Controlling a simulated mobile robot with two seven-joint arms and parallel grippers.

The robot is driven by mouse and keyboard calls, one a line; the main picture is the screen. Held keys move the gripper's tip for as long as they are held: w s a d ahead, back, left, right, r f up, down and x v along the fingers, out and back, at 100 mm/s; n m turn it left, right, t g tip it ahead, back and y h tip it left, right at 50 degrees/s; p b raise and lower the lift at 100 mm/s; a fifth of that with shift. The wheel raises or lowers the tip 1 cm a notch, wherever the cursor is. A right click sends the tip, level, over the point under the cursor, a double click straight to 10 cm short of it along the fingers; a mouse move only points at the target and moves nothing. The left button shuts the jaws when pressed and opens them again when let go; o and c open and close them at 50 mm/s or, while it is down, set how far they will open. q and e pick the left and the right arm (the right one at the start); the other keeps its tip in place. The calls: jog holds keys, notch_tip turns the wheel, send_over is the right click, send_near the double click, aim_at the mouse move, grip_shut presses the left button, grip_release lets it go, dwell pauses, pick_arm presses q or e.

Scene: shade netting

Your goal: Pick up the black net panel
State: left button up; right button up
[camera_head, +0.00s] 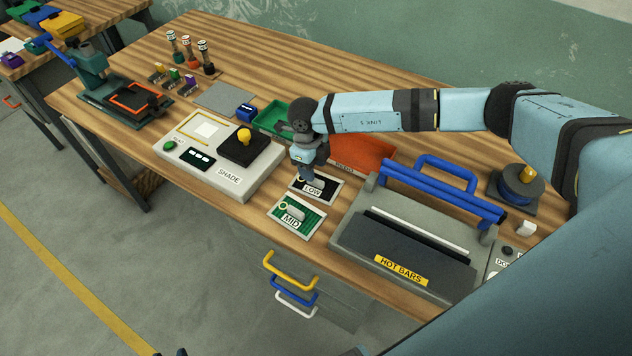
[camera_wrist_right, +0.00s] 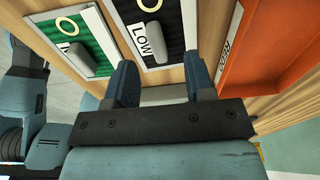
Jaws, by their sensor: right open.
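The black net panel (camera_head: 327,192), labelled LOW, lies flat in a pale frame on the wooden table. In the right wrist view the panel (camera_wrist_right: 172,22) shows its black net, a yellow ring and a raised grey grip (camera_wrist_right: 147,30). My right gripper (camera_head: 310,181) is above the panel and hides part of it. In the wrist view its two fingers (camera_wrist_right: 163,72) are spread apart with nothing between them, and the panel is beyond the fingertips.
A green MID panel (camera_head: 309,219) lies close beside the black one, nearer the front edge. An orange-red tray (camera_head: 368,155) is behind. The HOT BARS machine (camera_head: 345,237) stands to the right, the SHADE box (camera_head: 246,178) to the left.

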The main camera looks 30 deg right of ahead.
aim_at(316, 182)
jog(key=f, duration=0.4)
jog(key=shift+s+d+f+p, duration=0.1)
jog(key=shift+s+p, duration=0.3)
grip_shut()
